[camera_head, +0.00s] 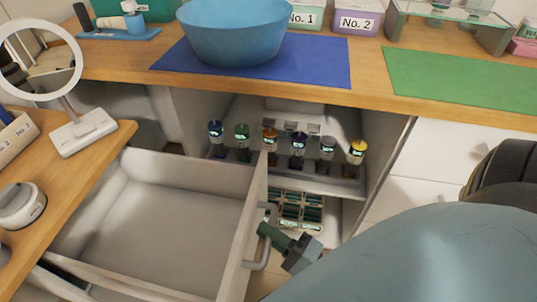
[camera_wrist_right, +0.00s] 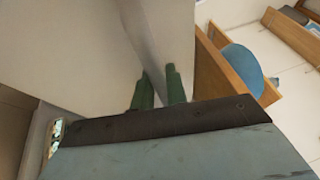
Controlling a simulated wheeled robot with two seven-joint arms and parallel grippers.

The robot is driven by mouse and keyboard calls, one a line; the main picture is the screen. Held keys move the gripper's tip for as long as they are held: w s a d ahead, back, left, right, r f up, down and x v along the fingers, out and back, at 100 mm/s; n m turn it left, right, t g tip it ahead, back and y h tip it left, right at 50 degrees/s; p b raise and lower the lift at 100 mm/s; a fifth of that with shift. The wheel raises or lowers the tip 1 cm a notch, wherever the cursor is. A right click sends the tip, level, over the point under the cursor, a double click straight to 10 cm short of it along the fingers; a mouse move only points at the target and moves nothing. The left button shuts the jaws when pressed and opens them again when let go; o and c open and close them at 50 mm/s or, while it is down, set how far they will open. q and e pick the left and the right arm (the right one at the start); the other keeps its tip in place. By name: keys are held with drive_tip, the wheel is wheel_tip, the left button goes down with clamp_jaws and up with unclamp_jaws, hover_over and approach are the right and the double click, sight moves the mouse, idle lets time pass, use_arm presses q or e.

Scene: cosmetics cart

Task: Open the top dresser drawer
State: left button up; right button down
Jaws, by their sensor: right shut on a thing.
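The top dresser drawer (camera_head: 160,215) is pulled out from under the wooden top of the dresser (camera_head: 95,150) at the left of the head view. Its white inside is bare where it shows. The drawer front (camera_head: 243,240) faces right and carries a grey bar handle (camera_head: 264,255). My right gripper (camera_head: 268,232) is at this handle, its green fingers shut on the bar. In the right wrist view the two fingertips (camera_wrist_right: 160,88) show close together against the pale panel; the grip itself is hard to see there. My left gripper is not in view.
The dresser top bears a round mirror (camera_head: 85,130) and a white jar (camera_head: 20,205). Behind is a counter with a blue bowl (camera_head: 235,30) and mats. Several small bottles (camera_head: 298,145) stand on an open shelf below it, close to the drawer.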

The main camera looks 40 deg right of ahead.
drive_tip(key=c, duration=1.4)
unclamp_jaws()
drive_tip(key=shift+s, duration=0.1)
